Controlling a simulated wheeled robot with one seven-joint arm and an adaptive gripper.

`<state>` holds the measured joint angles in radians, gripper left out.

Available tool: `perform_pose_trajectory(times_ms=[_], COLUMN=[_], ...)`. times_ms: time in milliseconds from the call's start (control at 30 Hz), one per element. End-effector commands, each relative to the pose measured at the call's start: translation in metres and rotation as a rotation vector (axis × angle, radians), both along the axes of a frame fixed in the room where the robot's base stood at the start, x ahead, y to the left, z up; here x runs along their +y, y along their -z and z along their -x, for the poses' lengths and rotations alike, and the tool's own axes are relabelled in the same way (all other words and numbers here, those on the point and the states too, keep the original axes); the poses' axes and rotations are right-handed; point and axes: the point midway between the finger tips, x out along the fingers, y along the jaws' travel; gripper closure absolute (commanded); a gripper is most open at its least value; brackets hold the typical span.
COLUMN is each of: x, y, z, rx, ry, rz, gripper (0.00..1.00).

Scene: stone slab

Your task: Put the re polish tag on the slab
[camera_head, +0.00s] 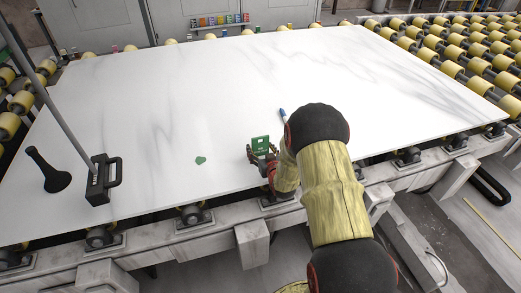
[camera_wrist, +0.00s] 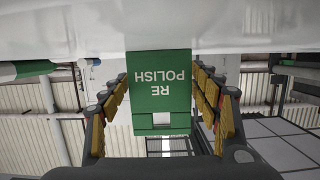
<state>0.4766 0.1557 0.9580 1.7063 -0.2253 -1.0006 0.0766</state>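The green re polish tag (camera_head: 260,144) is upright at the near part of the white slab (camera_head: 180,95). In the wrist view the tag (camera_wrist: 160,85) shows its white lettering upside down, with a notch near its lower end. Its upper end in that view meets or overlaps the slab's edge; I cannot tell whether it touches the slab. My gripper (camera_head: 262,155) has one finger on each side of the tag. In the wrist view my gripper (camera_wrist: 160,78) has its fingertips at the tag's side edges and looks shut on it.
A green patch (camera_head: 200,160) marks the slab left of the tag. A blue marker (camera_head: 282,114) lies beyond my gripper. Yellow rollers (camera_head: 450,68) lie at the right. The slab's middle is clear.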

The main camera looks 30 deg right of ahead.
Motion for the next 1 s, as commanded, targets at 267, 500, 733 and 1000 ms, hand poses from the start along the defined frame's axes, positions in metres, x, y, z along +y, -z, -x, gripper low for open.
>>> perform_pose_trajectory(times_ms=[267, 500, 733, 1000], x=[0.0, 0.0, 0.008, 0.023], y=[0.0, -0.003, -0.014, -0.027], z=[0.0, 0.0, 0.028, 0.08], rx=[0.0, 0.0, 0.0, 0.0], ry=[0.0, 0.0, 0.001, 0.001], rz=[0.0, 0.0, -0.001, 0.0], gripper=[0.27, 0.27, 0.27, 0.27])
